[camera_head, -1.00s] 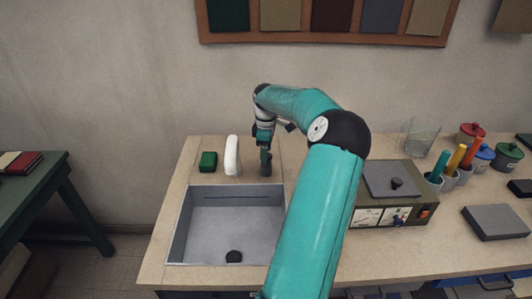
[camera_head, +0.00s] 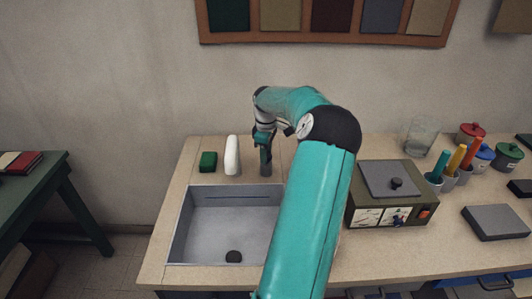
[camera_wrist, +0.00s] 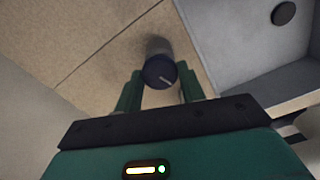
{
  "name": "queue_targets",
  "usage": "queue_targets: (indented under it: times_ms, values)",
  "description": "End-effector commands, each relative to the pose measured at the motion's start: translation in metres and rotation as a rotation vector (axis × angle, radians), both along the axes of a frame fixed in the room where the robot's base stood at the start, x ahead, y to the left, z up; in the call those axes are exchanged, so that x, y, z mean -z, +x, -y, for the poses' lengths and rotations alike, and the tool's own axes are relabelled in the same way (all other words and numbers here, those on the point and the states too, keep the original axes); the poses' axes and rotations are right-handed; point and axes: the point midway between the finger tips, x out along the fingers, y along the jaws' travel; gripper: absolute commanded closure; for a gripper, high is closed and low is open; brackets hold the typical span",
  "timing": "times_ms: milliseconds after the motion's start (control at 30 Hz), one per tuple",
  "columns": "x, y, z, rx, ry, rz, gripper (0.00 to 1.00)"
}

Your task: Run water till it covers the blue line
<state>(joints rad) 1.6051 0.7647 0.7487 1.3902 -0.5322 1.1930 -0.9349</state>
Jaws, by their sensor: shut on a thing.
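The grey sink basin (camera_head: 180,238) is set in the counter, with a round dark plug or drain (camera_head: 234,257) on its floor. I see no water in it. A thin dark line (camera_head: 230,197) runs along its back wall; its colour is hard to tell. My gripper (camera_head: 264,152) points down behind the basin's back right corner. The drain also shows there (camera_wrist: 284,13).
A white upright object (camera_head: 232,155) and a green block (camera_head: 208,161) stand left of my gripper behind the basin. A box-like device with a lid (camera_head: 388,207) stands to the right, with a clear glass (camera_head: 420,136) behind it.

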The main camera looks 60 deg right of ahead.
Motion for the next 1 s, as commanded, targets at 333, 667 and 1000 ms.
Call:
queue_targets:
  times_ms: [333, 667, 1000]
  values:
    - [-0.001, 0.0005, 0.0003, 0.189, -0.003, 0.001, 0.84]
    - [-0.0011, 0.0002, 0.0006, 0.193, -0.002, 0.002, 0.53]
    - [-0.0009, 0.0001, 0.0003, 0.192, -0.001, 0.001, 0.39]
